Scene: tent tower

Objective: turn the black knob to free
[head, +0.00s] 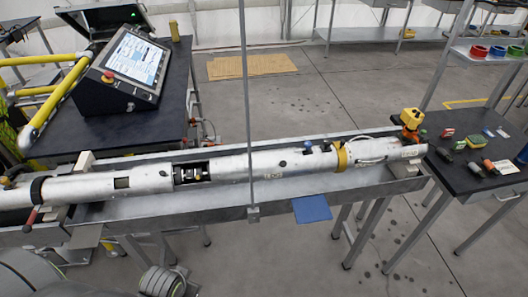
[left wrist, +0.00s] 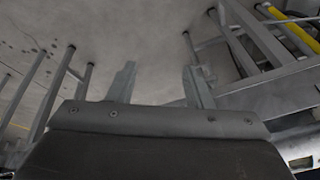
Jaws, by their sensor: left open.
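A long silver tube (head: 225,168) lies across the head view in a grey trough. A small round black knob (head: 283,163) shows on its side, right of the middle opening. No marking for free is readable. My left gripper (left wrist: 159,76) is open and empty in the left wrist view, with floor and table legs beyond its fingers. The knob is not recognisable in that view. Parts of my arm show at the lower left of the head view. My right gripper is not in view.
A thin vertical pole (head: 246,100) stands in front of the tube. A red-tipped handle (head: 31,218) hangs at the left. A monitor console (head: 125,70) stands behind on a dark table. A side table (head: 480,160) at right holds small parts. A blue plate (head: 312,209) juts forward.

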